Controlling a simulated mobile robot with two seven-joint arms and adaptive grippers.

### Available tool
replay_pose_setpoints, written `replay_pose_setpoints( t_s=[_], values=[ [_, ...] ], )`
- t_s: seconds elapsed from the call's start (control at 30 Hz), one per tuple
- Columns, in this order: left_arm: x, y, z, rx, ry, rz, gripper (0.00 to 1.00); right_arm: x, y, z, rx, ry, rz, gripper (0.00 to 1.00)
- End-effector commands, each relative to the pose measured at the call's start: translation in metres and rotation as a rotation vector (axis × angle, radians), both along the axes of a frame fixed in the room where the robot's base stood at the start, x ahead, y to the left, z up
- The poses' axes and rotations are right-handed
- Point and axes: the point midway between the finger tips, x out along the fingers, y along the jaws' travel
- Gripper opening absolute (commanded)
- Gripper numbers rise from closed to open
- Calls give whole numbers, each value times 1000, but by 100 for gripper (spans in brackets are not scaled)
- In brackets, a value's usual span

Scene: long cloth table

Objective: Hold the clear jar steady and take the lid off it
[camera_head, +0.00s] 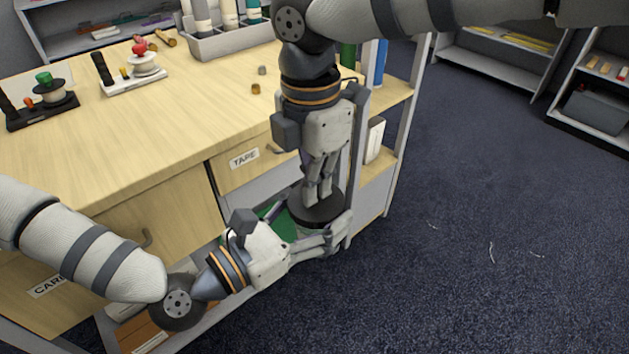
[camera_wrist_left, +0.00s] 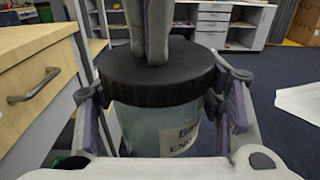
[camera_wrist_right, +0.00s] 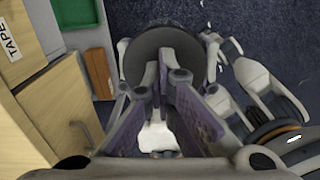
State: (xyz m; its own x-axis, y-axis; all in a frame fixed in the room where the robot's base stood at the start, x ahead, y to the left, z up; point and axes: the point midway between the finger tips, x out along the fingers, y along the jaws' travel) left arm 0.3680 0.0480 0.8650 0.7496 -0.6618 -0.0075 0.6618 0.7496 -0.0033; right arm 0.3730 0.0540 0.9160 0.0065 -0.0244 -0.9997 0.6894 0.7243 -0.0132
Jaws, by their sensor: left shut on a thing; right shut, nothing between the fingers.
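The clear jar (camera_wrist_left: 150,128) has a label (camera_wrist_left: 183,139) and shows below its wide black lid (camera_wrist_left: 125,80) in the left wrist view. The lid (camera_head: 303,211) sits on top of the jar. My left gripper (camera_head: 338,236) is shut around the jar, one finger on each side, holding it upright in front of the cabinet. My right gripper (camera_head: 318,194) points down from above, shut and empty. Its closed fingers meet the middle of the lid's top, also seen in the right wrist view on the lid (camera_wrist_right: 165,42). The jar's body is mostly hidden in the head view.
The wooden worktop (camera_head: 150,135) with a drawer labelled TAPE (camera_head: 240,160) stands just left of the jar. Two small stands (camera_head: 40,105) and a grey caddy (camera_head: 225,42) sit on it. Open shelf bays are close behind the jar. The carpet (camera_head: 480,230) at right is mostly clear.

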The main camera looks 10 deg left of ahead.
Motion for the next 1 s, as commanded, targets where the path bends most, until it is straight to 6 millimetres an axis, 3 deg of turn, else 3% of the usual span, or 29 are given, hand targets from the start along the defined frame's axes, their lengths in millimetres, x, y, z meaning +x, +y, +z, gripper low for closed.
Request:
replay_pose_setpoints(
  t_s=[0.03,0.13,0.27,0.83,1.0],
  values=[
    [6,2,8,-10,-24,15,0,-5,-3,-5,-16,17,3,0],
    [6,2,8,-10,-24,15,0,-5,-3,-5,-16,17,3,0],
    [5,2,9,-11,-25,14,0,-5,-3,-5,-16,17,3,25],
    [4,1,8,-12,-21,10,0,-4,-1,-4,-10,12,4,25],
    [3,1,6,-10,-17,9,0,-2,0,22,-6,7,2,25]
  ],
)
